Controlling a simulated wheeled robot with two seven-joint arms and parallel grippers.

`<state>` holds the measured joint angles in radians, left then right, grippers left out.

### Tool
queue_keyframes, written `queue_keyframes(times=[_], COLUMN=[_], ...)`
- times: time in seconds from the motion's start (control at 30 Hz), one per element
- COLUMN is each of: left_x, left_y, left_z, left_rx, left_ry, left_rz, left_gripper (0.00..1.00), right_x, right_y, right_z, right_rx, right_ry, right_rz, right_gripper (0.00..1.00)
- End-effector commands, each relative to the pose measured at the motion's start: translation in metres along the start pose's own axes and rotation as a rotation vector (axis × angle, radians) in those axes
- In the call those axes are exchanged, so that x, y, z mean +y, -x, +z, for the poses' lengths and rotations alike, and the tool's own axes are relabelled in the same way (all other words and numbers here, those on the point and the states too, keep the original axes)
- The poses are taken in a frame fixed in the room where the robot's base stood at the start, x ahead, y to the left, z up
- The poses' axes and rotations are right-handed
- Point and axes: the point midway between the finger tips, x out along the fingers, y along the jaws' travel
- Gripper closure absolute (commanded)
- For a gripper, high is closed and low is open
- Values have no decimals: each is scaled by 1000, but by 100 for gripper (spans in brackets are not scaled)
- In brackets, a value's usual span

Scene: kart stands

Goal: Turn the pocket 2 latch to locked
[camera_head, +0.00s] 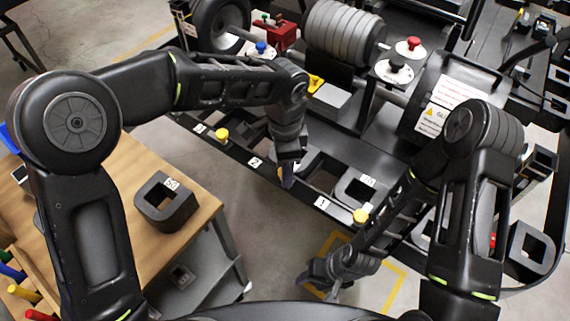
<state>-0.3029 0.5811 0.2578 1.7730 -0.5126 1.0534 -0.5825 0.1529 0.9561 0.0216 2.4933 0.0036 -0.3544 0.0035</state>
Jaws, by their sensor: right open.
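A dark rail (236,150) carries pockets with white number labels, among them the label 2 (255,162) and the label 1 (322,203). Yellow knobs show beside label 3 (222,134) and beside label 1 (361,216). No yellow knob is visible just right of label 2, where my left gripper (287,178) covers the rail. That gripper points down there, and its jaws are too hidden to read. Whether it touches a latch cannot be told. My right gripper (318,278) is open, low over the floor in front of the rail, apart from it.
Similar blocks sit at the rail (356,190) and at far right (530,248). Round grey plates (343,32) and red and black knobs (396,66) stand behind. Floor before the rail is clear.

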Motion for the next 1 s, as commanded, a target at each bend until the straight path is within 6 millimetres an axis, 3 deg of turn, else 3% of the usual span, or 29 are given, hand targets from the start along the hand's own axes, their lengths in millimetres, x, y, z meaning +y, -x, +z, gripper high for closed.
queue_keyframes(times=[0.17,0.6,1.0], left_x=[-1,-1,0], left_y=[11,74,78], left_z=[0,0,0], left_rx=[1,2,0], left_ry=[0,0,0], left_rz=[-3,-2,-1], left_gripper=[48,48,48], right_x=[1,2,2], right_y=[-2,-8,-8], right_z=[0,-1,-1], right_rx=[1,2,3], right_ry=[0,2,2], right_rz=[0,-3,-3], right_gripper=[54,54,54])
